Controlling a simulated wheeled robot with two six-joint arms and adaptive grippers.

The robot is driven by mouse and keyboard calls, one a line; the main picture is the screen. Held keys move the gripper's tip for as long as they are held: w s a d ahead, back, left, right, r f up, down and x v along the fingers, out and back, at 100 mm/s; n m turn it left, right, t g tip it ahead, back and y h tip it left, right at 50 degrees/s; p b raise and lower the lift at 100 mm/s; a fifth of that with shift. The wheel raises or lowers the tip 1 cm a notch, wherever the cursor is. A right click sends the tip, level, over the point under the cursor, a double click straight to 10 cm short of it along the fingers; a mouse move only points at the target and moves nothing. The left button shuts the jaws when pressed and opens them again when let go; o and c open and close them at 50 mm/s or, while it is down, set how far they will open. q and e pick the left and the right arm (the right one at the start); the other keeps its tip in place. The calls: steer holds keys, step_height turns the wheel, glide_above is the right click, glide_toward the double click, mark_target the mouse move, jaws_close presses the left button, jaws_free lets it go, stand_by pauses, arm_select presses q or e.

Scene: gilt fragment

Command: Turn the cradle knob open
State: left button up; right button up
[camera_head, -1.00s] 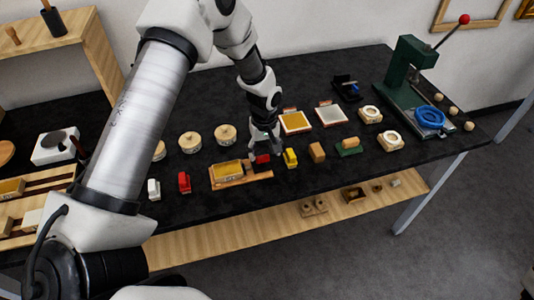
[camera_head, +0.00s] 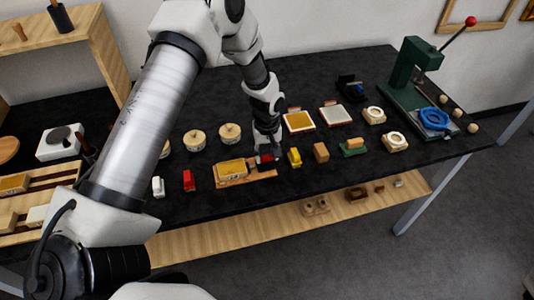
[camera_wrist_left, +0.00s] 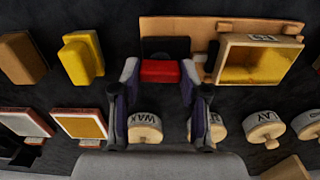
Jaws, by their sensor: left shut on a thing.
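The cradle (camera_head: 264,173) is a wooden board lying on the black table, with a gilt frame piece (camera_head: 231,167) on its left part. The red cradle knob (camera_head: 266,158) is at its right part, by a dark block. My left gripper (camera_head: 266,149) points down over the knob. In the left wrist view the red knob (camera_wrist_left: 160,71) sits between the two fingertips (camera_wrist_left: 160,82), and the gilt piece (camera_wrist_left: 255,62) is beside it. My left gripper is shut on the knob. The fingers hide part of the knob in the head view. My right gripper is not in view.
Yellow (camera_head: 294,157), red (camera_head: 189,180) and white (camera_head: 158,187) small blocks stand near the cradle. Round wooden pots (camera_head: 230,133) and framed pads (camera_head: 299,121) lie behind it. A green press (camera_head: 405,75) stands at the right. Bare table lies in front.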

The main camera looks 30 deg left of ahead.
arm_select(q)
steer(key=m, duration=0.9)
steer(key=m+b, duration=0.1)
steer(key=m, duration=0.3)
steer(key=shift+m, duration=2.2)
steer(key=o, duration=1.1)
steer(key=shift+o, duration=0.2)
